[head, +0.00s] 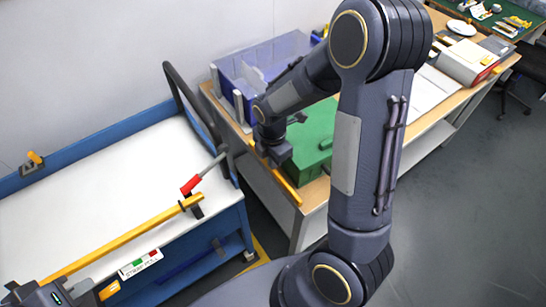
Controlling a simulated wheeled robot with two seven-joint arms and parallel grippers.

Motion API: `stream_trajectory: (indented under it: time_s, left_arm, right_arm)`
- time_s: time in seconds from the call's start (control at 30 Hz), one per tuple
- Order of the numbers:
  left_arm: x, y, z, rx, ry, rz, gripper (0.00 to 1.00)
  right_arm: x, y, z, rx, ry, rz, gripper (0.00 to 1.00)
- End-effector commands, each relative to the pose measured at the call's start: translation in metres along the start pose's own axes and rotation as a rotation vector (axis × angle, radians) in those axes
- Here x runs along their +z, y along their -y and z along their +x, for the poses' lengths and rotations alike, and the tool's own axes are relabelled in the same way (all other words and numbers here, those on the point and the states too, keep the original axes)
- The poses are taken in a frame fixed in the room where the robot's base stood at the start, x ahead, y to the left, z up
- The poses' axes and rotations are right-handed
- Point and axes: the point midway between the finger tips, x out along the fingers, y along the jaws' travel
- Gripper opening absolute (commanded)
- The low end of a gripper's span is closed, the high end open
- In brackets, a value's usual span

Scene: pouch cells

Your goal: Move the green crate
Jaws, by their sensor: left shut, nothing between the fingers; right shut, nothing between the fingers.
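The green crate (314,132) sits on the wooden bench, partly hidden behind my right arm. My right gripper (277,155) points down at the crate's left front side, shut and empty. I cannot tell whether it touches the crate. My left gripper (80,290) is low at the bottom left, by the front edge of the cart, shut with nothing held and partly cut off by the frame.
A white-topped blue cart (100,195) stands left of the bench, with a yellow bar (125,238) and a red-gripped lever (190,186). A bluish clear-walled box (282,48) stands behind the crate. A red and white device (468,62) is at the bench's far right.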

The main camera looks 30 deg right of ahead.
Motion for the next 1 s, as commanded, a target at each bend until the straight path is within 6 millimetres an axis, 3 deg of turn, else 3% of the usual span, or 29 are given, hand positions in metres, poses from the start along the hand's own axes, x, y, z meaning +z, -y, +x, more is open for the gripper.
stream_trajectory:
  time_s: [0.4,0.63,1.0]
  left_arm:
    - [0.000,0.000,0.000,0.000,0.000,0.000,0.00]
    - [0.002,0.002,0.004,0.000,0.000,0.000,0.00]
    - [0.002,0.002,0.003,0.000,0.000,0.000,0.00]
  right_arm:
    - [0.004,0.000,0.000,0.000,0.000,0.001,0.00]
    - [0.025,0.000,0.001,0.000,0.000,0.005,0.00]
    - [0.023,-0.001,0.000,0.000,0.000,0.000,0.00]
